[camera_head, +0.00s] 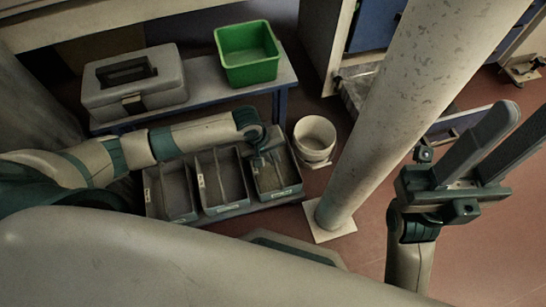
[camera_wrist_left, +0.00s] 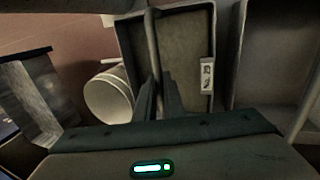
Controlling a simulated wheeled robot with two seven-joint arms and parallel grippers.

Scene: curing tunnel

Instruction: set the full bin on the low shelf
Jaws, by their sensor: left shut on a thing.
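Three grey-green open bins stand side by side on a low shelf (camera_head: 232,212) below a bench. My left gripper (camera_head: 262,158) is above the right-hand bin (camera_head: 284,180). In the left wrist view, its fingers (camera_wrist_left: 159,95) are shut on a thin bar or rim of this labelled bin (camera_wrist_left: 185,45). The bin sits slightly turned from the others; whether it touches the shelf is unclear. Its inside looks brownish, and I cannot tell what fills it. The middle bin (camera_head: 222,178) and left bin (camera_head: 170,190) look empty. My right gripper (camera_head: 505,140) is open and empty at the right.
A grey toolbox (camera_head: 135,88) and a green bin (camera_head: 247,55) stand on the bench above. A white bucket (camera_head: 314,137) stands right of the bins. A pale column (camera_head: 400,100) on a square foot rises right of it. Red floor is open at the lower right.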

